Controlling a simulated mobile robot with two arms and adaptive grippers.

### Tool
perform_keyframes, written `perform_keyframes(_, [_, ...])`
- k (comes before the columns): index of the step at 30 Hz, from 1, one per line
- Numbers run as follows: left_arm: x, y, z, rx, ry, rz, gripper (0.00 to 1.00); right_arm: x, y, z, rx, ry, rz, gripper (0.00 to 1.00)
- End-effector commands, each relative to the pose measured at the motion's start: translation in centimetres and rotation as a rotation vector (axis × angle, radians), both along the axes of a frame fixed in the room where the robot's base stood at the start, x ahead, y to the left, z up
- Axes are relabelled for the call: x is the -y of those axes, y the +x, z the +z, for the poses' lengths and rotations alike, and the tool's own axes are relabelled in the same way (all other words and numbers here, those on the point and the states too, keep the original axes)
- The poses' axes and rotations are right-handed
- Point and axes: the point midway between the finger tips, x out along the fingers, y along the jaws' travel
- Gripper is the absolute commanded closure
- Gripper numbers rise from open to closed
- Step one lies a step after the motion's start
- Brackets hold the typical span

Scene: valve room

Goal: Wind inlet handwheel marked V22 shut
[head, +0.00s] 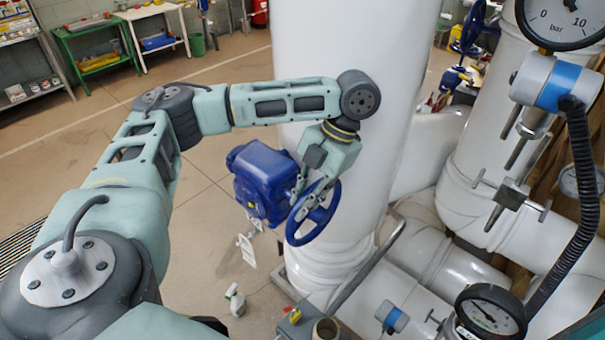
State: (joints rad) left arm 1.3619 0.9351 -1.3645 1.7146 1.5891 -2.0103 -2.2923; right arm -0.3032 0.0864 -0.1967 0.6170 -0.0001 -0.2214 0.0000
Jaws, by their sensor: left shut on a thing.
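A blue handwheel (318,228) stands tilted on the side of a blue valve body (262,182), in front of a thick white vertical pipe. No V22 marking can be read on it. My left gripper (299,208) reaches down from above and is shut on the handwheel at its left part. The gripper and wrist cover some of the wheel's upper left rim and spokes. My right gripper is not in view.
The white vertical pipe (350,100) stands right behind the wheel. More white pipes, a pressure gauge (490,310) and a black hose (582,200) crowd the right side. A spray bottle (236,300) stands below. Open floor lies to the left, with a green table (95,50) far back.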

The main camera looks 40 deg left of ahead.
Motion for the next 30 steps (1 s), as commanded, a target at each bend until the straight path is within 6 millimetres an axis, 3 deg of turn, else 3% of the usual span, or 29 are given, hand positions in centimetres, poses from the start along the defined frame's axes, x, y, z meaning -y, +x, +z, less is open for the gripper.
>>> perform_keyframes(10, [0.0,-0.1,-0.2,-0.007,0.002,-0.004,1.00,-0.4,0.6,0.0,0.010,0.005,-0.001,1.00])
perform_keyframes(11, [0.0,-0.1,-0.2,-0.007,0.002,-0.004,0.82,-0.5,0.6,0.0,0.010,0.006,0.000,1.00])
perform_keyframes(17, [0.0,-0.1,-0.1,-0.005,0.001,-0.003,0.64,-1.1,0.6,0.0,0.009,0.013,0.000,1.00])
perform_keyframes(30, [0.2,0.4,0.7,0.001,-0.001,-0.002,0.64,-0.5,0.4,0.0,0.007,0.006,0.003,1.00])
